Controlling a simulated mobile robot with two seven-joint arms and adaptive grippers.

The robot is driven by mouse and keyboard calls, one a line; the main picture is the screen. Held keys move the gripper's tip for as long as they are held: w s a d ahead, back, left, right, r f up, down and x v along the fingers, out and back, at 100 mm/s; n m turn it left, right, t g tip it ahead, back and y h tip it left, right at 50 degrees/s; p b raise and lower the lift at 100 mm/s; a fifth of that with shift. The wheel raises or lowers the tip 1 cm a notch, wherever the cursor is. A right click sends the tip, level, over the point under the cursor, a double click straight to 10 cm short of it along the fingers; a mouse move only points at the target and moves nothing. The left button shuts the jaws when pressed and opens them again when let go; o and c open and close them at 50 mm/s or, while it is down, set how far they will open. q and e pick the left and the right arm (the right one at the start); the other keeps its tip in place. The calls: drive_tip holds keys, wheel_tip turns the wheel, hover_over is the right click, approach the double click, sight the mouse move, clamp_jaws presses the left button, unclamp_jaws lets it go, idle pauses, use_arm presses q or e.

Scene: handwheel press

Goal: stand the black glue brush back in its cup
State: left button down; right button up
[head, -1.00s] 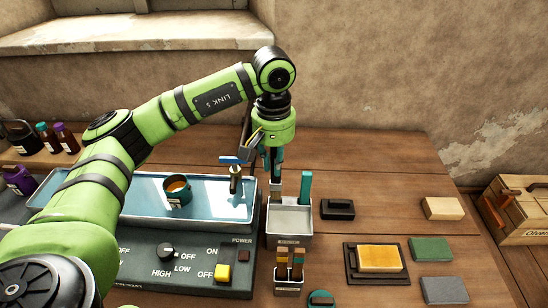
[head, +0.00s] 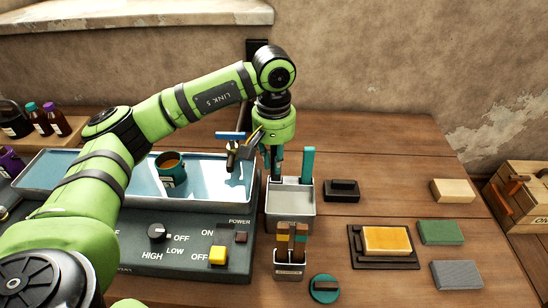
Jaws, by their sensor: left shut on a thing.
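My left gripper (head: 274,172) points straight down over the left part of a grey metal cup (head: 291,213), its fingertips at or just inside the back rim. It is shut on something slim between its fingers. The held thing is mostly hidden by the fingers and the cup, so I cannot make out a black brush for certain. A teal strip (head: 307,165) stands upright in the same cup, right of the fingers. A smaller metal cup (head: 289,271) in front holds several upright brown, yellow and teal handles. My right gripper is not in view.
A control panel (head: 130,250) stands in front of the tray. A black block (head: 341,190) and a yellow sponge (head: 387,241) are to the right. The back right table is clear.

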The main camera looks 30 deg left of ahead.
use_arm(q)
drive_tip(key=shift+f, duration=0.35)
drive_tip(key=c, duration=1.1)
unclamp_jaws()
wheel_tip(320, 180, up, 12)
drive_tip(key=shift+f, duration=0.1)
